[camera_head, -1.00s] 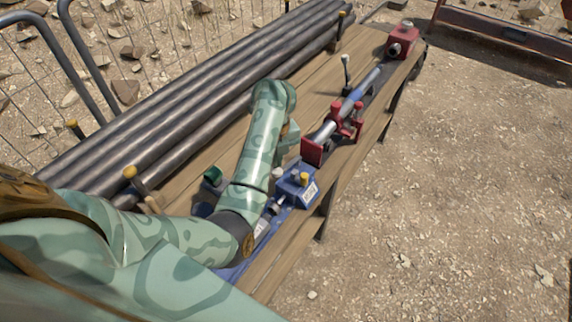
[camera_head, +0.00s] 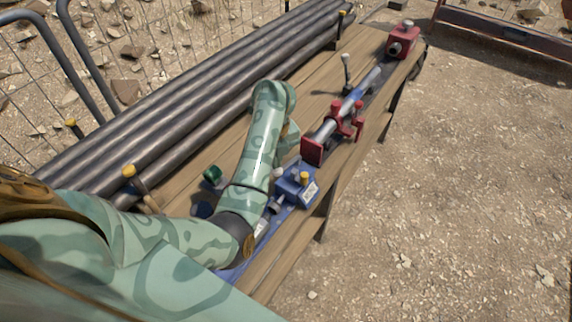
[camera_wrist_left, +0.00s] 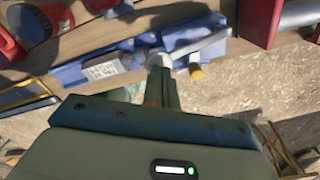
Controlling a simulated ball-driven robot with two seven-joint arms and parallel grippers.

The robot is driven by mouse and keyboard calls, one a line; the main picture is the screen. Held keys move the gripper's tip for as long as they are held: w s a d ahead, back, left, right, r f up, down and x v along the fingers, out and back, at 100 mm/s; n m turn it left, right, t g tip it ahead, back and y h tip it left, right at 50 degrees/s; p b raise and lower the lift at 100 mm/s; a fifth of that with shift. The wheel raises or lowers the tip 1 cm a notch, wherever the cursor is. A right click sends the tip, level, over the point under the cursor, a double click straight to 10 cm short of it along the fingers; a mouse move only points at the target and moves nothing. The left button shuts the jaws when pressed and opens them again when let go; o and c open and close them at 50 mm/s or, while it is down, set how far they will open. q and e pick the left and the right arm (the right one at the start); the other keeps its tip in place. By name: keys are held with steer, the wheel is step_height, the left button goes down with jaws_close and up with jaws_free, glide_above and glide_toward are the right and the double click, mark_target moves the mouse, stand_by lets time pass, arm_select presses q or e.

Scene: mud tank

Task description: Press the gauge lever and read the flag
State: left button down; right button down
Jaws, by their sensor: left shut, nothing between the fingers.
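The blue gauge block (camera_head: 296,190) sits on the bench beside my left arm, with a white label on its side. It carries a yellow knob (camera_head: 304,177) and a pale knob (camera_head: 277,173). In the left wrist view the blue body (camera_wrist_left: 130,58) shows with the label and a grey bar (camera_wrist_left: 205,45), which may be the lever. My left gripper (camera_wrist_left: 161,72) is shut and empty, its tips at a pale part by the bar; I cannot tell whether they touch. My forearm hides this gripper in the head view. I cannot make out a flag. My right gripper is out of view.
A red clamp (camera_head: 344,121) holds a grey and blue rod farther along the wooden bench (camera_head: 276,262). A red block (camera_head: 404,41) stands at the far end. Several dark pipes (camera_head: 190,117) lie along the left side. Open gravel (camera_head: 450,190) lies to the right.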

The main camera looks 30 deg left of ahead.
arm_select(q)
steer(key=shift+f+b, duration=1.75)
steer(key=shift+f, duration=0.5)
steer(key=shift+r, duration=0.1)
step_height(320, 180, up, 11)
steer(key=p, duration=1)
